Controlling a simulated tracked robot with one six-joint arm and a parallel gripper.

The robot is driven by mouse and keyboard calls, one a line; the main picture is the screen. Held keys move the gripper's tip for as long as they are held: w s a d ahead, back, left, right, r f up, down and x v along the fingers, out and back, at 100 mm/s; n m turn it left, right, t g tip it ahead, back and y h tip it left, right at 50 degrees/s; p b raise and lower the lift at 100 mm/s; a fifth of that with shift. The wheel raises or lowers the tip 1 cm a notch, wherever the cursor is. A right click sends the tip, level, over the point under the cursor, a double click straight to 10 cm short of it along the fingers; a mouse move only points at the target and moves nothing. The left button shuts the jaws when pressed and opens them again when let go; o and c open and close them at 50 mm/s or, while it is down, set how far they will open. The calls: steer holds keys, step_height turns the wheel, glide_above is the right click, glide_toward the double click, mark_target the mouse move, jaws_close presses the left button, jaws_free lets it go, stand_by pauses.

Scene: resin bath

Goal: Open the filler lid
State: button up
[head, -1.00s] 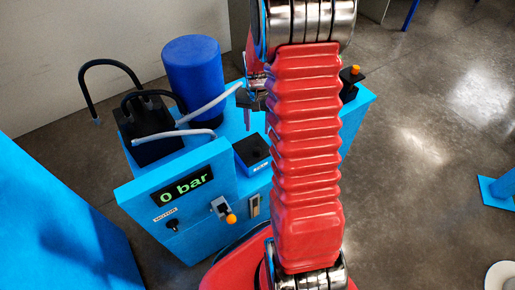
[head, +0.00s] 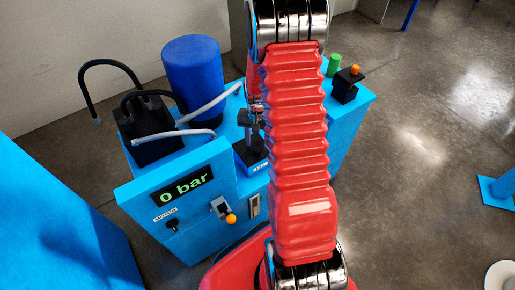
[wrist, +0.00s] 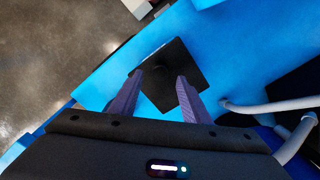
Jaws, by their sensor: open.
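A dark square plate (wrist: 180,66), which looks like the filler lid, lies on the blue machine top in the wrist view. It looks flat and shut. In the head view my gripper (head: 251,122) is just above a small blue box (head: 249,157) with a white label. The gripper and my red arm hide much of that box's top.
The blue machine's front panel (head: 219,174) reads 0 bar and has an orange-tipped lever (head: 225,212). Grey hoses (head: 209,107), a black block (head: 149,134) and a blue cylinder (head: 194,75) stand left. A black box with an orange knob (head: 346,88) and a green cylinder (head: 334,65) stand right.

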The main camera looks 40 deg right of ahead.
mark_target(257, 149)
steer(key=shift+f, duration=2.4)
steer(key=shift+c, duration=0.6)
jaws_close()
